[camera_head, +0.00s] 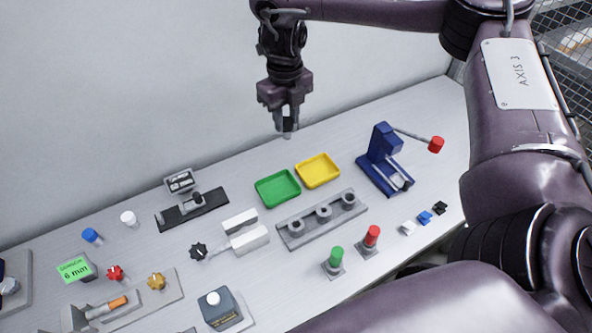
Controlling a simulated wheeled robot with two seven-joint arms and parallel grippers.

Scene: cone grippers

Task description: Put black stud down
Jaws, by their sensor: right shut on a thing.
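My right gripper (286,125) hangs pointing down above the back of the grey table, behind the green tray. It is shut on a small piece that I take to be the black stud; the fingers hide most of it, and its colour is hard to make out. A blue stud-like cylinder (92,236) and a white one (128,218) lie on the table at the left. My left gripper is not in view.
A green tray (278,188) and a yellow tray (318,171), both empty, lie in the middle. A grey three-post rack (322,218) is in front of them. A blue lever press (384,160) stands right. White, blue and black small pieces (440,208) lie at right.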

